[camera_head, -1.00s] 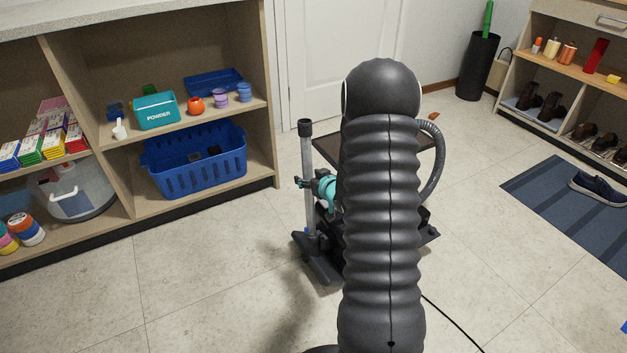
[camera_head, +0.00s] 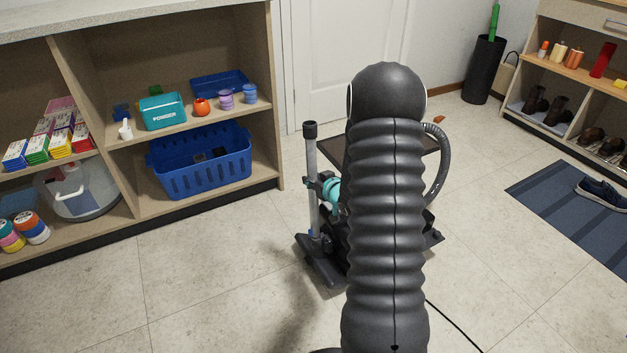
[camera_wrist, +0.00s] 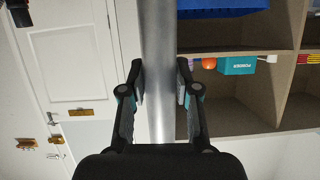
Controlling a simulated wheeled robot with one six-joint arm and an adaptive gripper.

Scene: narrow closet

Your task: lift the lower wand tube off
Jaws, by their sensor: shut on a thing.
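The lower wand tube (camera_head: 313,155) is a grey metal tube with a dark collar at its top. It stands upright, and its lower end meets a dark floor head (camera_head: 322,272). In the wrist view the tube (camera_wrist: 158,40) runs vertically between my fingers. My gripper (camera_wrist: 160,85) is shut on the tube, one finger on each side. In the head view my gripper (camera_head: 315,187) is seen beside my arm, at about mid-height of the tube. My arm hides much of what stands behind it.
A dark stand with a flat brown top (camera_head: 331,146) is partly hidden behind my arm. A shelf unit (camera_head: 278,110) with a blue basket (camera_head: 200,175) stands at left. A striped mat (camera_head: 575,215) with a shoe lies at right. The floor at front left is clear.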

